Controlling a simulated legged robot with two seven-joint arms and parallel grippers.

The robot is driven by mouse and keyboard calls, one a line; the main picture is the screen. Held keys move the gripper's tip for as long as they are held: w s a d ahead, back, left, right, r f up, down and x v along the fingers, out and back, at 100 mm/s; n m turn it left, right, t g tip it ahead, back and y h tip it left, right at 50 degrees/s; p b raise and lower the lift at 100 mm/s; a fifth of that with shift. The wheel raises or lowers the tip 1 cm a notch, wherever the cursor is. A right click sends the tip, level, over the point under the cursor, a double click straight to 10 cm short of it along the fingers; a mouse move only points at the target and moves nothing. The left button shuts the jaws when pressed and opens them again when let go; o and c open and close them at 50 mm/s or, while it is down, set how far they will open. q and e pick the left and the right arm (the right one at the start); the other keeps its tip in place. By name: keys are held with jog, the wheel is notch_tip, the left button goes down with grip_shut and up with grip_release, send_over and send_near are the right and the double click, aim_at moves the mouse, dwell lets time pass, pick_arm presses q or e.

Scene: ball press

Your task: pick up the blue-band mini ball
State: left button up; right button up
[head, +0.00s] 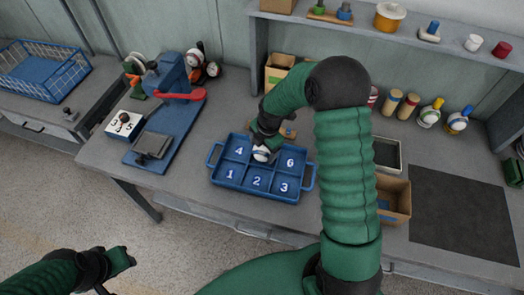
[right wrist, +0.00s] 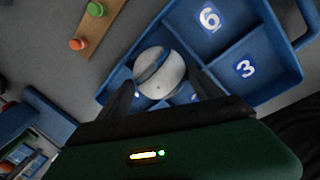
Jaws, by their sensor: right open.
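The blue-band mini ball (head: 262,154) is white with a blue band and sits in the blue numbered tray (head: 214,171), in the back middle compartment between 4 and 6. In the right wrist view the ball (right wrist: 162,75) lies between the two dark fingers of my right gripper (right wrist: 165,92), which is open around it. I cannot tell whether the fingers touch it. In the head view my right gripper (head: 264,142) reaches down over the ball and partly hides it. My left gripper (head: 120,258) is low at the left, away from the bench; its jaws are unclear.
A wire basket (head: 45,72) is at far left. An open cardboard box (head: 395,200) and a dark mat (head: 462,220) lie right.

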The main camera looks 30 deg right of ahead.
notch_tip(320, 180, down, 2)
jog(key=shift+w+d+f, duration=0.3)
jog(key=shift+d+f, duration=0.05)
jog(key=shift+d, duration=0.25)
jog(key=c, duration=0.4)
jog(key=shift+a+r, duration=0.15)
jog(key=shift+a, duration=0.25)
jog(key=c, duration=0.6)
